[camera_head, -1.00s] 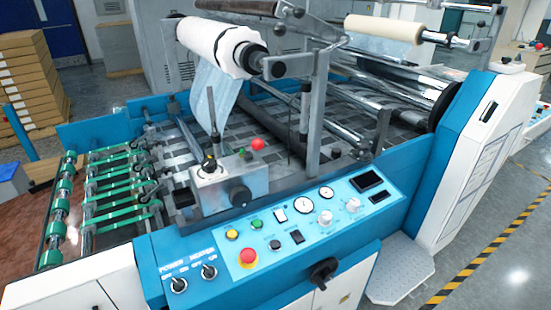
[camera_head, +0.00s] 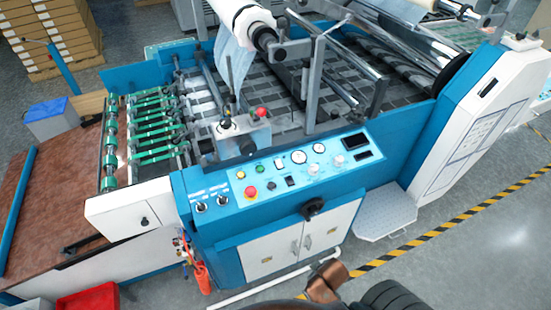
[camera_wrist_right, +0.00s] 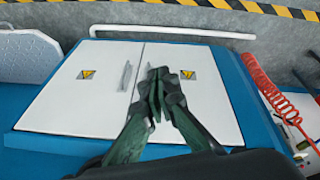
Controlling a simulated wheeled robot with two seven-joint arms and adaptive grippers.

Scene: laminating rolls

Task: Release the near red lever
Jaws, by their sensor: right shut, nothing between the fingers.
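A lever with a round red knob (camera_head: 261,113) stands by the grey block (camera_head: 240,138) at the machine's near side, behind the control panel. No gripper is near it. My right gripper (camera_wrist_right: 157,80) has its dark green fingers together and empty. In the right wrist view it is in front of the white cabinet doors (camera_wrist_right: 95,85), near a door handle (camera_wrist_right: 125,76). Whether it touches the doors I cannot tell. The red knob is not in that view. My left gripper is not in view.
The blue control panel (camera_head: 290,172) carries buttons, gauges and a red emergency button (camera_head: 250,191). A black crank (camera_head: 312,209) sticks out in front. A red coiled hose (camera_wrist_right: 275,95) hangs beside the cabinet. A metal step plate (camera_head: 385,212) stands to the right. Floor in front is open.

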